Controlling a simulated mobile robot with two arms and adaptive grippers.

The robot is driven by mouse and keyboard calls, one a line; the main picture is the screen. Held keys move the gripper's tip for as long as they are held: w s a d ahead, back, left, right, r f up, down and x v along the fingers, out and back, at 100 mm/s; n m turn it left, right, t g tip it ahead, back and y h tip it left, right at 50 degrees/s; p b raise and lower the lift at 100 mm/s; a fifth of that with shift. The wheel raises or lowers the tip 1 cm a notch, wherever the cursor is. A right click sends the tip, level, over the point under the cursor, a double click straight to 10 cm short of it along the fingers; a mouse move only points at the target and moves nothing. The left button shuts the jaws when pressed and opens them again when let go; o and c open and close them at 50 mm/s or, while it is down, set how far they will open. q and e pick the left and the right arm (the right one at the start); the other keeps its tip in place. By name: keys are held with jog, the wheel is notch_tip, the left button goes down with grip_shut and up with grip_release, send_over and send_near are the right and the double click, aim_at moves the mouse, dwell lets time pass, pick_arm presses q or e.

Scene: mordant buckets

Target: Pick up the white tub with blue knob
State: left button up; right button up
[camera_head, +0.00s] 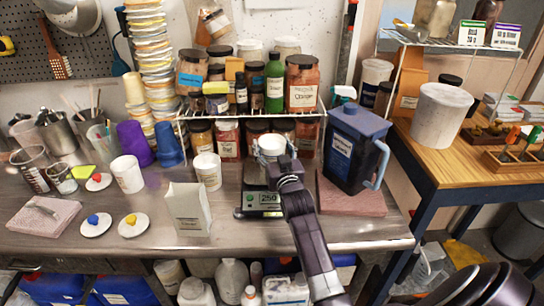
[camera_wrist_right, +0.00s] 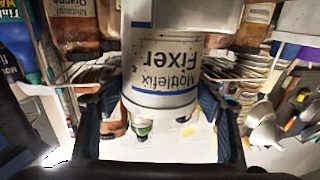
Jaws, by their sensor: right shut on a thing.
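My right gripper (camera_head: 278,168) is shut around a white tub (camera_head: 270,146) above the scale. In the wrist view, the tub (camera_wrist_right: 165,25) has a label reading "Fixer" and thin blue bands, and my gripper's two fingers (camera_wrist_right: 160,105) are on either side of it. No knob shows on the held tub. A white lid with a blue knob (camera_head: 93,221) lies on the metal bench at the left.
The scale (camera_head: 262,200) reads about 250. A blue-lidded pitcher (camera_head: 354,145) stands right of my arm on a pink slab (camera_head: 340,203). A white carton (camera_head: 187,210) and white cup (camera_head: 207,170) stand left. Jars fill the wire shelf (camera_head: 255,117) behind.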

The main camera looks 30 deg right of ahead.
jog(key=shift+c, duration=1)
jog(key=shift+r, duration=0.1)
